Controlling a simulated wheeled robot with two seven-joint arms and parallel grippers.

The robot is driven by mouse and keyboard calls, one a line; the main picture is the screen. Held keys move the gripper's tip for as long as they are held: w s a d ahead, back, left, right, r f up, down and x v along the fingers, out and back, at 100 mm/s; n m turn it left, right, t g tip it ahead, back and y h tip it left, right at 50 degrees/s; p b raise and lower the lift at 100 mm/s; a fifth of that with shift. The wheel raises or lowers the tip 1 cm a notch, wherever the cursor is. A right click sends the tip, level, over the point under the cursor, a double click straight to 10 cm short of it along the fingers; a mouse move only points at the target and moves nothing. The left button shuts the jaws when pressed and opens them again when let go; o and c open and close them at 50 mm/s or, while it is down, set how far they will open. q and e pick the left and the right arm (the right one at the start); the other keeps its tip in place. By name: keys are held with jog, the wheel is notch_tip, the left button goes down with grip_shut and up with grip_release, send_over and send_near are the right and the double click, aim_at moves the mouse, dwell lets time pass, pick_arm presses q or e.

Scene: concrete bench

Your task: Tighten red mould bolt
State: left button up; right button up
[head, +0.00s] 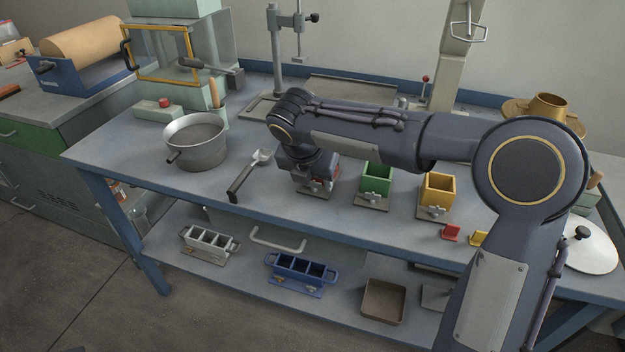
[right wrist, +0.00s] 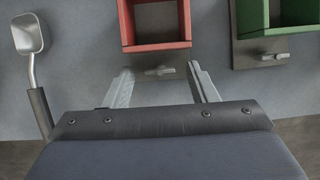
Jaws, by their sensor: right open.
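The red mould (right wrist: 156,48) is an open-topped box at the top of the right wrist view, on a dark base plate. Its bolt (right wrist: 158,71) is a small grey winged piece at the front of the mould. My right gripper (right wrist: 160,76) is open, with one finger on each side of the bolt and gaps between. I cannot tell whether its tips are level with the bolt in height. In the head view my right wrist hides most of the red mould (head: 326,184). My left gripper is out of view.
The green mould (head: 376,178) and yellow mould (head: 437,190) stand to the right of the red one. A scoop (head: 245,178) lies close on the left, with a metal pot (head: 196,142) beyond. Small red (head: 451,232) and yellow pieces lie near the front edge.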

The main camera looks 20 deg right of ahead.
jog(key=c, duration=1)
jog(key=m+p, duration=0.1)
jog(key=p, duration=0.2)
jog(key=shift+a+r+m+g, duration=0.1)
jog(key=shift+r+m+g, duration=0.2)
jog(key=shift+m+g, duration=0.1)
jog(key=shift+f+m+h+p, duration=0.1)
jog(key=shift+m+h+p, duration=0.2)
jog(key=shift+m+p, duration=0.15)
jog(key=shift+w+f, duration=0.1)
jog(key=shift+f, duration=0.1)
jog(key=o, duration=1)
